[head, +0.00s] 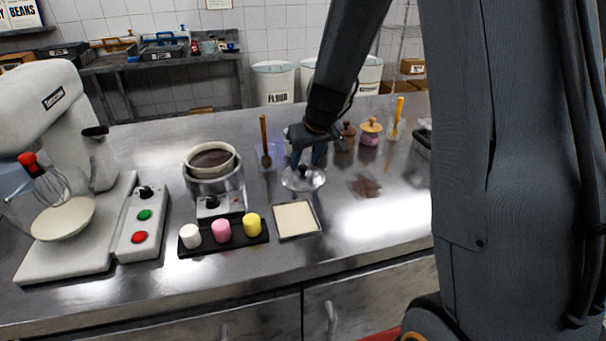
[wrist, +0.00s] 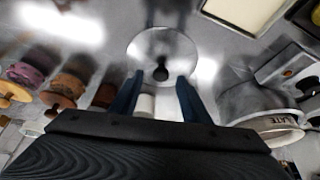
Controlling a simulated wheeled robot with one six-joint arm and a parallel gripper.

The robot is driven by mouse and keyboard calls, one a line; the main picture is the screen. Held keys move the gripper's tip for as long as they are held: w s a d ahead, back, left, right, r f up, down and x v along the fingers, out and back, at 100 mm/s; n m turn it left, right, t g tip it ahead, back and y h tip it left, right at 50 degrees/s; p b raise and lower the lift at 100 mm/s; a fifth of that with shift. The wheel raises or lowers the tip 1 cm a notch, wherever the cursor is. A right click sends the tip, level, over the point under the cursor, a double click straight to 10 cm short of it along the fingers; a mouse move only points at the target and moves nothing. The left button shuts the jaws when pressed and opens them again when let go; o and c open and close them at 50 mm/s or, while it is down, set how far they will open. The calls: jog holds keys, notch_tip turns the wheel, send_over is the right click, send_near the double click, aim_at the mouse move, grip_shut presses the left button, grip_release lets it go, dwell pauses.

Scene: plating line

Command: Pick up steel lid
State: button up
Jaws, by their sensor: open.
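The steel lid (head: 303,180) is a round shiny disc with a dark knob, in the middle of the steel counter in the head view. In the wrist view the lid (wrist: 162,52) lies just ahead of the fingertips, with its black knob (wrist: 161,73) nearly between them. My gripper (head: 312,160) is open, its two dark blue fingers pointing at the lid from above and behind. In the wrist view my gripper (wrist: 157,84) has nothing held between its fingers. I cannot tell whether the fingers touch the lid.
A pot in a metal warmer (head: 213,178) stands left of the lid. A square cream tray (head: 297,219) and a black rack (head: 190,249) with white, pink and yellow pieces lie in front. Wooden-lidded jars (head: 370,131) stand behind to the right. A mixer (head: 62,125) fills the left.

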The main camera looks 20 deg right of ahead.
jog(key=shift+x, duration=0.9)
grip_shut()
